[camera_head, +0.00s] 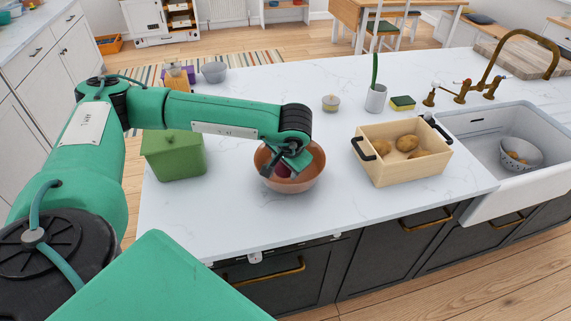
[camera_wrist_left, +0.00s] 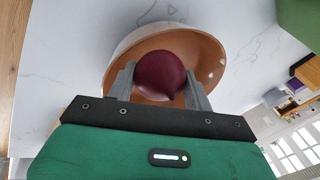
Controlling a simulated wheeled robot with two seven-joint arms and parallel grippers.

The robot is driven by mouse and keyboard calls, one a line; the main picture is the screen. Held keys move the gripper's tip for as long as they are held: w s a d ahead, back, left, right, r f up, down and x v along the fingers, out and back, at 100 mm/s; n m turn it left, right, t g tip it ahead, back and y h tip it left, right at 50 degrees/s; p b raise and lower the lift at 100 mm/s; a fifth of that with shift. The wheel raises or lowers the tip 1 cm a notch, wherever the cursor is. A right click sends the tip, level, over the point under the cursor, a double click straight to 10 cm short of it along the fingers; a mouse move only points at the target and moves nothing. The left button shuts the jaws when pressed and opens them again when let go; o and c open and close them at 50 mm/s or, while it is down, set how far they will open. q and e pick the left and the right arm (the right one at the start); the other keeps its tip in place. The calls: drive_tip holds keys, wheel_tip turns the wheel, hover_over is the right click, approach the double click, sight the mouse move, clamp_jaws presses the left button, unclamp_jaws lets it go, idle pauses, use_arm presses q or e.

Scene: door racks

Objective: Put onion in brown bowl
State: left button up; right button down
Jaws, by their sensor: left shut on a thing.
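The brown bowl (camera_head: 305,181) stands on the white counter, in front of my left arm in the head view. My left gripper (camera_head: 283,172) reaches down over and into it. In the left wrist view the gripper (camera_wrist_left: 158,88) is shut on a round dark-red onion (camera_wrist_left: 160,76), with one grey finger on each side. The onion also shows, partly hidden by the gripper, in the head view (camera_head: 283,170). It is within the bowl's rim in both views; whether it touches the bottom cannot be told. The bowl also fills the area behind it in the left wrist view (camera_wrist_left: 208,60). My right gripper is not in view.
A green lidded box (camera_head: 174,158) stands left of the bowl. A wooden crate (camera_head: 408,170) with potatoes stands to the right, near the sink (camera_head: 490,190). A grey bowl (camera_head: 214,72), a plant pot (camera_head: 375,99) and a sponge (camera_head: 402,103) sit farther back.

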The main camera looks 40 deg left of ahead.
use_arm(q)
drive_tip(key=shift+f+b, duration=0.3)
drive_tip(key=shift+f, duration=0.1)
drive_tip(key=o, duration=0.7)
